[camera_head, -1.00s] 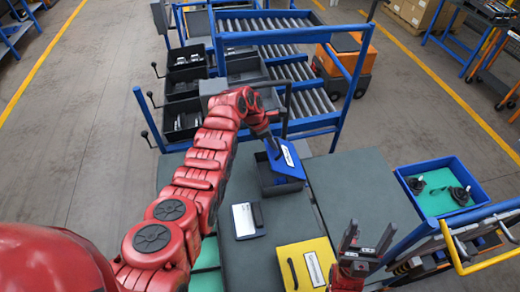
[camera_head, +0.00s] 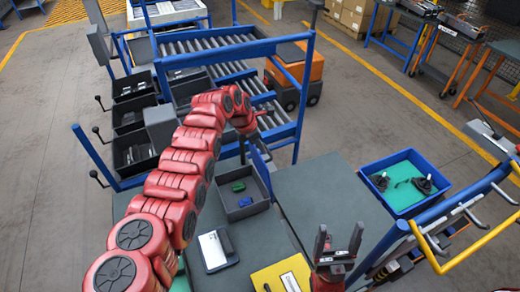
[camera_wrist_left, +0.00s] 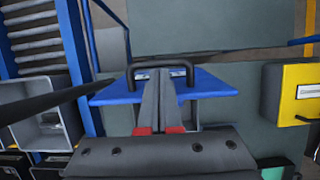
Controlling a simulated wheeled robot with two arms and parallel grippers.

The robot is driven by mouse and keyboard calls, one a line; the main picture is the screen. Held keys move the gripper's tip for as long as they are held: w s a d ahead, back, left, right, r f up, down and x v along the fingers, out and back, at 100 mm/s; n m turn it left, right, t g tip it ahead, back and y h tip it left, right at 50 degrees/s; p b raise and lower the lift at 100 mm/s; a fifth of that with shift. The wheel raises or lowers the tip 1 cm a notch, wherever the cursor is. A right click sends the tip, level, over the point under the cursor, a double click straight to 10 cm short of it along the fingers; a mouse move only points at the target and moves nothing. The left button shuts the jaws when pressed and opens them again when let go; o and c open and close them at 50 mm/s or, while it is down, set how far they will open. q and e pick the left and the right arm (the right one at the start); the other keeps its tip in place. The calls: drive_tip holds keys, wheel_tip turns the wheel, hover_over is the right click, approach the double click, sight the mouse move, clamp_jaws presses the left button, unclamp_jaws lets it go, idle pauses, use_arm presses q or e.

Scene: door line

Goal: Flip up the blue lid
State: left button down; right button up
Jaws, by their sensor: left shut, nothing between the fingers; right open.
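The blue lid (camera_head: 261,164) stands steeply up at the right side of the open dark grey box (camera_head: 243,211), seen nearly edge-on. A green piece (camera_head: 238,186) and a small blue piece (camera_head: 245,202) lie inside the box. In the left wrist view the lid (camera_wrist_left: 214,84) carries a black handle (camera_wrist_left: 188,66). My left gripper (camera_wrist_left: 158,74) is shut, with its fingertips at the handle; I cannot tell whether they touch it. In the head view this gripper is small and dark beside the lid. My right gripper (camera_head: 338,243) is open and empty above the table.
A white-labelled case (camera_head: 213,248) and a yellow case (camera_head: 284,278) lie on the grey table (camera_head: 325,195). A blue tray (camera_head: 404,182) with black parts stands at right. A blue-framed roller rack (camera_head: 220,60) and black bins (camera_head: 133,115) stand behind.

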use_arm(q)
drive_tip(key=shift+w+d, duration=0.1)
drive_tip(key=shift+d, duration=0.1)
idle(0.4)
drive_tip(key=p+v, duration=0.3)
drive_tip(key=shift+a+r+p, duration=0.15)
drive_tip(key=shift+r+p, duration=0.15)
drive_tip(key=shift+r, duration=0.05)
drive_tip(key=v, duration=1.3)
drive_tip(key=shift+a+r, duration=0.2)
drive_tip(key=shift+r, duration=0.1)
